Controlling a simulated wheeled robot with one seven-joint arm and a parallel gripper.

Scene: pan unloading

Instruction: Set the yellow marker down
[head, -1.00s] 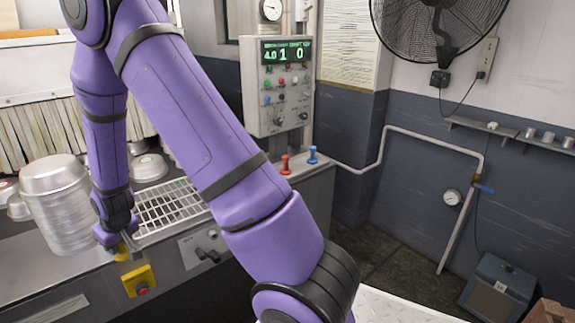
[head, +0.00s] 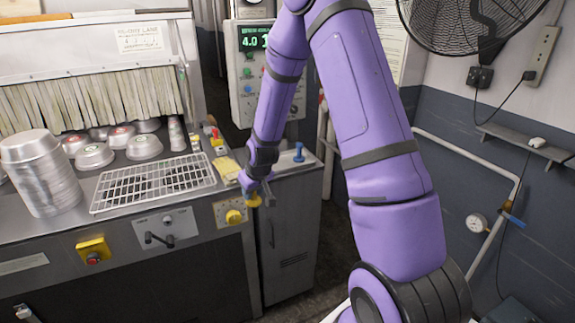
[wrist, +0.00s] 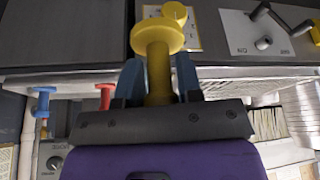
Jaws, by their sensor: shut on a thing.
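The yellow marker (wrist: 157,62) has a wide flange and a narrower stem. My gripper (wrist: 158,82) is shut on its stem, one finger on each side. In the head view the marker (head: 252,201) shows below my gripper (head: 256,188), in front of the seam between the long counter and the side cabinet. I cannot tell whether it touches anything. A blue marker (head: 298,153) stands on the side cabinet (head: 310,168). It also shows in the wrist view (wrist: 42,100), with a red marker (wrist: 105,96) beside it.
A stack of metal pans (head: 42,175) and a wire rack (head: 150,184) are on the counter, with several pans behind. Yellow items (head: 227,168) lie at the counter's right end. A yellow knob (head: 234,216) and a stop button (head: 93,251) are on its front. A control box stands behind.

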